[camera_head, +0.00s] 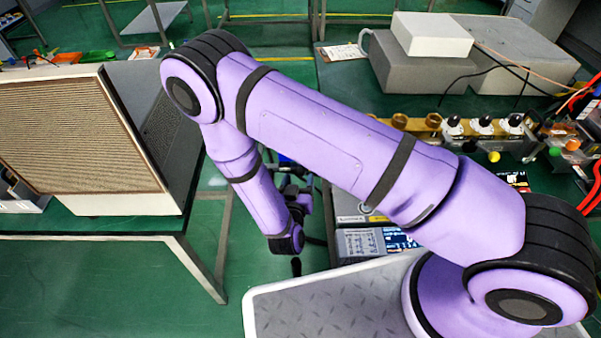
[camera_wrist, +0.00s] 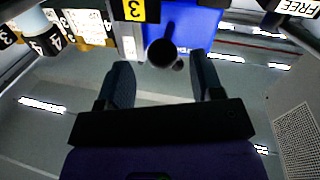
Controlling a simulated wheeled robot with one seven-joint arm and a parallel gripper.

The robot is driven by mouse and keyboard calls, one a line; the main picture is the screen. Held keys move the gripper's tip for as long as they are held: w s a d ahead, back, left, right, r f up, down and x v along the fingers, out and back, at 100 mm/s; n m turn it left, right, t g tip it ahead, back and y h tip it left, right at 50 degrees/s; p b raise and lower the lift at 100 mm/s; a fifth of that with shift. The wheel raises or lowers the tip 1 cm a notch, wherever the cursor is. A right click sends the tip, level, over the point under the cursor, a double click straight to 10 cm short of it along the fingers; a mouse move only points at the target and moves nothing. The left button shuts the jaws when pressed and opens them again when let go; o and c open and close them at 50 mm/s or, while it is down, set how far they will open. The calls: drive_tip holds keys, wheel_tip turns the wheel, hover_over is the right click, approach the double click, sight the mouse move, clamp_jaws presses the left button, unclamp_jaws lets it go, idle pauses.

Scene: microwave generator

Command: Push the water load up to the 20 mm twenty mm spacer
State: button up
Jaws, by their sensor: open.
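My gripper (camera_wrist: 160,60) is open in the wrist view, its two dark fingers apart. A dark round knob-like part (camera_wrist: 162,53) shows between the fingertips, in front of a blue panel (camera_wrist: 195,22). I cannot tell whether the fingers touch it. A yellow label with a 3 (camera_wrist: 133,10) is just above and to its left. I cannot identify the water load or the 20 mm spacer for sure in either view. In the head view my arm crosses the middle and hides much of the bench; the gripper's fingers cannot be made out there.
A row of bench parts with black knobs (camera_head: 483,127) stands at the right, near red cables (camera_head: 592,190). Behind it are grey and white boxes (camera_head: 432,35). A large grilled box (camera_head: 75,130) stands on the left table.

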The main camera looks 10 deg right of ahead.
drive_tip(key=v, duration=0.7)
drive_tip(key=shift+w+d, duration=0.1)
drive_tip(key=w+a+r+m+g+y, duration=0.25)
drive_tip(key=w+r+g+y, duration=0.2)
drive_tip(key=w+r, duration=0.75)
drive_tip(key=d+r+g+y, duration=0.1)
drive_tip(key=d+r+y, duration=0.1)
drive_tip(key=r, duration=0.7)
drive_tip(key=d+r+g+y, duration=0.2)
drive_tip(key=r, duration=0.6)
drive_tip(key=s+d+r+n+g+y, duration=0.1)
drive_tip(key=s+d+r+n, duration=0.1)
drive_tip(key=s+d+r, duration=0.4)
drive_tip(key=s+d+r+n+g, duration=0.1)
drive_tip(key=s+d+r+n, duration=0.15)
drive_tip(key=r, duration=0.45)
drive_tip(key=s+d+r+g+h, duration=0.1)
drive_tip(key=s+d+r, duration=0.1)
drive_tip(key=s+d, duration=0.3)
drive_tip(key=s+d+r+g+h, duration=0.1)
drive_tip(key=s+d+r, duration=0.2)
drive_tip(key=s, duration=1)
drive_tip(key=d, duration=0.3)
drive_tip(key=shift+s+r+h, duration=0.25)
drive_tip(key=shift+h, duration=0.1)
